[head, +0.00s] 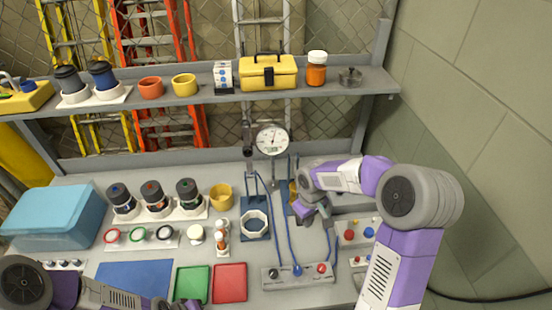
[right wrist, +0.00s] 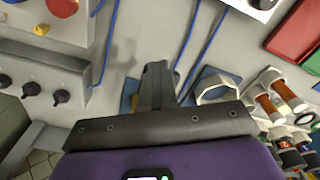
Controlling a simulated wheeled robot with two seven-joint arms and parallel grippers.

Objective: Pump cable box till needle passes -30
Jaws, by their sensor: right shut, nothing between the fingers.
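A round white pressure gauge (head: 272,139) stands at the back of the bench; its needle points roughly upward, and the numbers are too small to read. A grey box (head: 297,275) with a black, a blue and a red knob sits at the front, with blue cables running to it; it looks like the cable box. My right gripper (head: 318,214) is over the bench, right of the blue stand with the white ring. In the right wrist view its fingers (right wrist: 157,85) are shut and empty, with blue cables beyond. Part of my left arm shows at the bottom left; its fingers are out of frame.
A blue stand with a white ring (head: 255,224) is left of my right gripper. A grey panel with red and blue buttons (head: 358,232) is to its right. Red (head: 230,283) and green (head: 192,284) trays lie at the front. A shelf (head: 205,97) with jars runs above.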

